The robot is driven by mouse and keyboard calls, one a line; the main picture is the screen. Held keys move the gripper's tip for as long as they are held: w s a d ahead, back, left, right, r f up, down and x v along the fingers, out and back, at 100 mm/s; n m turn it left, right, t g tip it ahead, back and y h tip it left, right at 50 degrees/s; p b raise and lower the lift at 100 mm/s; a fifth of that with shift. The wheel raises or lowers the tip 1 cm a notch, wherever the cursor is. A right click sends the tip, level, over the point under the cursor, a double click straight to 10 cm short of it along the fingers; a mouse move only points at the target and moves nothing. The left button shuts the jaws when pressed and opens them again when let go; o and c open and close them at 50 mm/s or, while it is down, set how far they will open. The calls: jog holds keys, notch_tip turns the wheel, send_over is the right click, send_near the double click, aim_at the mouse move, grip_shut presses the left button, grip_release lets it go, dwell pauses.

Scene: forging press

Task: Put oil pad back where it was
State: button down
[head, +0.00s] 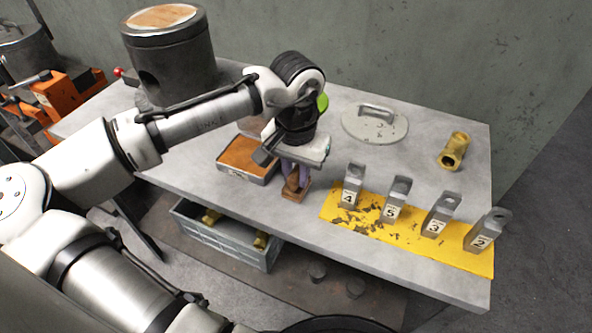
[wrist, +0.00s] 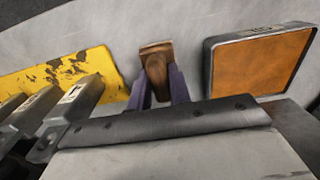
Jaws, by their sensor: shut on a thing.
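My gripper (head: 294,176) points down over the front part of the grey table. Its purple fingers, also in the wrist view (wrist: 158,86), are shut on a small brown block, probably the oil pad (head: 294,194). In the wrist view the brown block (wrist: 156,58) sits between the fingertips. Its lower end is at or just above the table top; I cannot tell whether it touches. A shallow metal tray (head: 232,174) with an orange-brown surface lies just left of my gripper. In the wrist view this tray (wrist: 209,75) is on the right, apart from the block.
A yellow worn mat (head: 343,209) with several numbered metal pieces (head: 394,197) stands right of my gripper. A round lid with a handle (head: 375,123) and a brass fitting (head: 454,151) lie farther back. A large cylinder (head: 172,60) stands back left. A grey crate (head: 222,242) is below the table.

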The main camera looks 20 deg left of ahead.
aim_at(296, 172)
jog(key=shift+f, duration=0.1)
jog(key=c, duration=1.3)
grip_release()
notch_tip(296, 172, up, 12)
jog(key=shift+r+b, duration=0.2)
jog(key=shift+b, duration=0.25)
